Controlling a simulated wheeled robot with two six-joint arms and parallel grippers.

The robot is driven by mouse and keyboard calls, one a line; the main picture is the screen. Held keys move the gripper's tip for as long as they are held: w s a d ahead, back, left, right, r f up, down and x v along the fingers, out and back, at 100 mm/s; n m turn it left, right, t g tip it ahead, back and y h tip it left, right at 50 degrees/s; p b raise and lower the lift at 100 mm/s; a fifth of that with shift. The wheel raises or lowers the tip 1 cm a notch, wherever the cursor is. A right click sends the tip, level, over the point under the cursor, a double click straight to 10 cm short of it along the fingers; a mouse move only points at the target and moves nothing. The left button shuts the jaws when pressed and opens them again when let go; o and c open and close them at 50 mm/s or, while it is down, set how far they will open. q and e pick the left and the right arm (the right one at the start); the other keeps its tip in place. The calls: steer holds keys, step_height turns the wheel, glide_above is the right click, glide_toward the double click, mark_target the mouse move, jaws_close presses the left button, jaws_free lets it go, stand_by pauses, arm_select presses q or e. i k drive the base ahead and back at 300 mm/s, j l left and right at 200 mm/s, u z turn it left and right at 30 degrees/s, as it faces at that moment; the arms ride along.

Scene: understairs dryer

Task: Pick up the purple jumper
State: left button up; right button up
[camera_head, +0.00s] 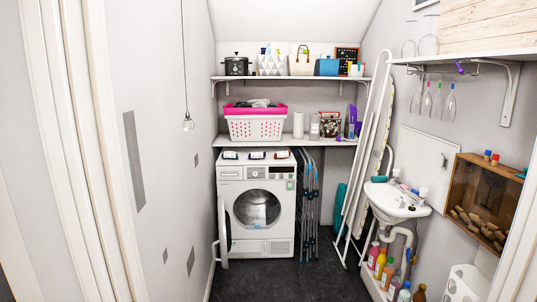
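I cannot make out a purple jumper for certain. A white laundry basket (256,128) with a bright pink rim stands on the middle shelf, with dark and grey cloth (257,103) showing at its top. A white dryer (257,172) stands on the floor below. Neither of my grippers is in view.
A white sink (393,203) and several bottles (385,273) line the right side. A wooden box (484,199) hangs on the right wall. Folded racks (308,200) and a leaning ironing board (372,150) stand right of the dryer. The dark floor (280,282) in front is clear.

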mark_target(254, 156)
steer(key=i+l, duration=0.2)
steer(key=i, duration=0.2)
steer(key=i+l, duration=0.2)
steer(key=i, duration=0.25)
steer(key=i+l, duration=0.25)
steer(key=i, duration=0.15)
steer(key=i+l, duration=0.2)
steer(key=i, duration=0.2)
steer(key=i+j, duration=0.3)
steer(key=i+j+z, duration=0.1)
steer(key=i+j, duration=0.2)
steer(key=i, duration=0.25)
